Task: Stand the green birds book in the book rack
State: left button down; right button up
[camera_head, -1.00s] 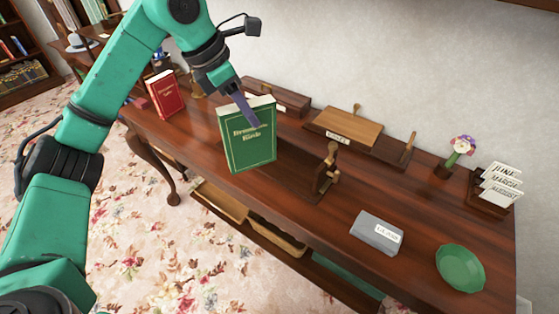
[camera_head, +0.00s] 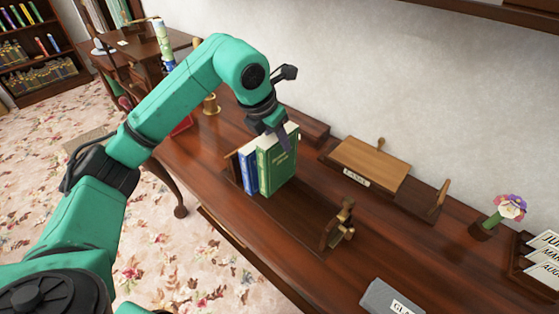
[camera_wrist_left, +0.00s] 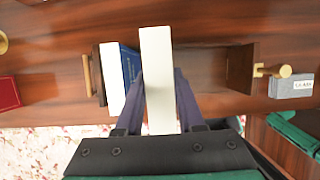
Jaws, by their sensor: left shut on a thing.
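The green birds book (camera_head: 281,162) is upright beside a blue book (camera_head: 248,172), between the two ends of the wooden book rack (camera_head: 300,212). My left gripper (camera_head: 277,132) is shut on its top part from above. In the left wrist view, the fingers (camera_wrist_left: 158,95) flank the green book's pale page edge (camera_wrist_left: 158,65), and the blue book (camera_wrist_left: 130,65) is close on its left. The rack's right part is empty up to its right end (camera_head: 336,226). I cannot tell whether the green book's bottom touches the rack base. My right gripper is not in view.
A wooden box (camera_head: 370,163) and a flower pot (camera_head: 482,231) stand towards the wall. A grey box (camera_head: 385,298) is at the front right. A red book (camera_head: 181,126) is mostly hidden behind my left arm. A brass object (camera_head: 210,104) stands behind that arm.

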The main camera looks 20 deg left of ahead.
aim_at(279, 160)
pick_arm(q)
jog(key=f, duration=0.3)
jog(key=shift+w+f, duration=0.1)
jog(key=shift+w, duration=0.1)
jog(key=f, duration=0.2)
jog(key=shift+s+f+p, duration=0.25)
jog(key=shift+f+p, duration=0.05)
jog(key=shift+f, duration=0.35)
jog(key=shift+w, duration=0.1)
jog(key=c, duration=0.5)
grip_release()
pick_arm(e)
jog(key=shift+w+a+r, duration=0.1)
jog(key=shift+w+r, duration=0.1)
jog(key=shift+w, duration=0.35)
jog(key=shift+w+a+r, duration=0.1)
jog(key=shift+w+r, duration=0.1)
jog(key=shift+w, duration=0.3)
pick_arm(q)
jog(key=b+v, duration=0.1)
jog(key=v, duration=1.1)
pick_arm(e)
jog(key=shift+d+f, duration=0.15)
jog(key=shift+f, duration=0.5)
